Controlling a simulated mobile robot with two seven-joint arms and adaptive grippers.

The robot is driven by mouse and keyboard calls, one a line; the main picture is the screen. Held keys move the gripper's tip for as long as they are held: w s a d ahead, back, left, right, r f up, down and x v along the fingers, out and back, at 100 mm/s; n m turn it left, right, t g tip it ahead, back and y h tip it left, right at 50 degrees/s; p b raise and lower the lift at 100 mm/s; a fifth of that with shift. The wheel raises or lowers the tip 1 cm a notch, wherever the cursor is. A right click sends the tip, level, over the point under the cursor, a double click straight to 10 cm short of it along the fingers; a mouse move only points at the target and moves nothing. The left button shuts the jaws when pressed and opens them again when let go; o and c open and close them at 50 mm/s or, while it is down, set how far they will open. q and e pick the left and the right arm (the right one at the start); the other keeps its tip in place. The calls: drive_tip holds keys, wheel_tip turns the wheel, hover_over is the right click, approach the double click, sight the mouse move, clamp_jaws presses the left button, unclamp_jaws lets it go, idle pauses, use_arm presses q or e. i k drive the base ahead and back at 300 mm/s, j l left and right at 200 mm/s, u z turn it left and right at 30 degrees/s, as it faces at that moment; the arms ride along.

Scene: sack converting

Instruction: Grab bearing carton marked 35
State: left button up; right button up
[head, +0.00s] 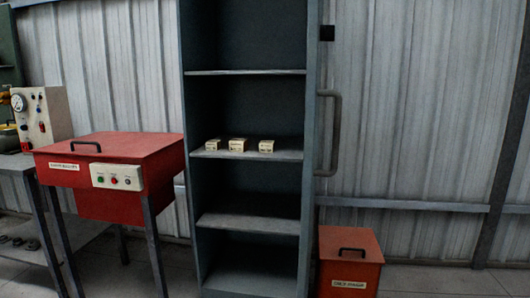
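Three small cream cartons stand in a row on a middle shelf of the tall grey open cabinet (190,180). They are the left carton (212,145), the middle carton (237,145) and the right carton (266,146). Each has dark marking on its front, too small to read, so I cannot tell which is marked 35. The left and middle cartons sit closer together than the middle and right ones. Neither of my grippers is in view.
A red lidded parts washer (110,150) on legs stands left of the cabinet. A bench (20,165) with a gauge box (42,115) is at the far left. A red lidded bin (350,245) stands right of the cabinet, below a vertical handle (336,130). The other shelves look empty.

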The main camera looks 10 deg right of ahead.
sight(236, 145)
drive_tip(key=i+j+z, duration=0.5)
drive_tip(key=j, duration=0.2)
drive_tip(key=i+j+z, duration=0.25)
drive_tip(key=j+z, duration=0.2)
drive_tip(key=j, duration=0.15)
drive_tip(key=k+j+z, duration=0.2)
drive_tip(key=j, duration=0.15)
drive_tip(key=j+z, duration=0.2)
drive_tip(key=j, duration=0.15)
